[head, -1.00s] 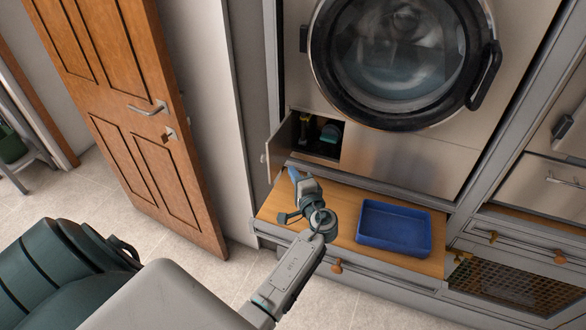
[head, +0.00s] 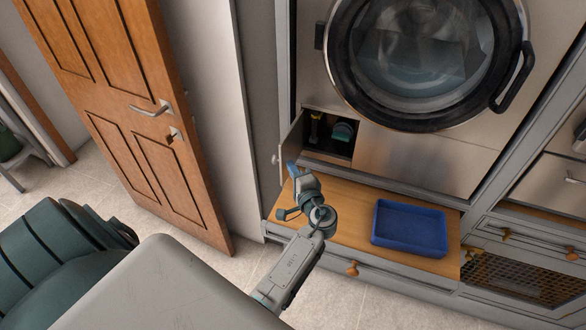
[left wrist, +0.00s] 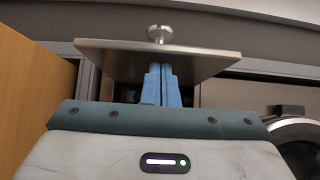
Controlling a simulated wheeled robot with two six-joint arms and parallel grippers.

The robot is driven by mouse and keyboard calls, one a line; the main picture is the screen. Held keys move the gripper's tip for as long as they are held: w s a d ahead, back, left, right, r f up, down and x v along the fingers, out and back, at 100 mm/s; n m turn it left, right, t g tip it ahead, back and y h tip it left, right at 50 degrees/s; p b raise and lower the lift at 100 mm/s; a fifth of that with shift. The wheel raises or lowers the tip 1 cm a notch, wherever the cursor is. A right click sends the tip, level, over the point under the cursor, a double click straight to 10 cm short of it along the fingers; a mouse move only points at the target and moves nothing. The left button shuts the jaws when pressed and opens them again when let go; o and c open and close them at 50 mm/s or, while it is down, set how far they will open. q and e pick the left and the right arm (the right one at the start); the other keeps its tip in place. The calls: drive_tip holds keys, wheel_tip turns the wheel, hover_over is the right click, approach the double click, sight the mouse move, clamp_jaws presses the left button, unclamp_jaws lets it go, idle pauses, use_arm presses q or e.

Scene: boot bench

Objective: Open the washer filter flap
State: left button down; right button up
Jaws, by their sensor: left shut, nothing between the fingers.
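The washer (head: 425,60) stands at the back with its round door shut. At its lower left, the filter flap (head: 291,143) stands swung out to the left, and the filter recess (head: 334,137) behind it is uncovered. Inside are a teal cap and a yellow part. My left gripper (head: 292,168) is shut and empty, just in front of the recess and close to the flap's lower edge. In the left wrist view the flap (left wrist: 200,58) with its round knob (left wrist: 159,33) lies just beyond the blue fingertips (left wrist: 160,70); I cannot tell if they touch. My right gripper is not in view.
A blue tray (head: 409,228) stands on the wooden shelf (head: 350,215) below the washer, right of my left arm. A brown door (head: 140,130) stands at the left. Drawers and a mesh-front cabinet (head: 520,282) are at the right.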

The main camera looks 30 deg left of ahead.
sight(280, 166)
use_arm(q)
drive_tip(key=a+m+t+h, duration=0.1)
drive_tip(key=a, duration=0.1)
drive_tip(key=s+a+m+t+h, duration=0.1)
drive_tip(key=a+t, duration=0.1)
drive_tip(key=shift+s, duration=0.15)
drive_tip(key=shift+d, duration=0.15)
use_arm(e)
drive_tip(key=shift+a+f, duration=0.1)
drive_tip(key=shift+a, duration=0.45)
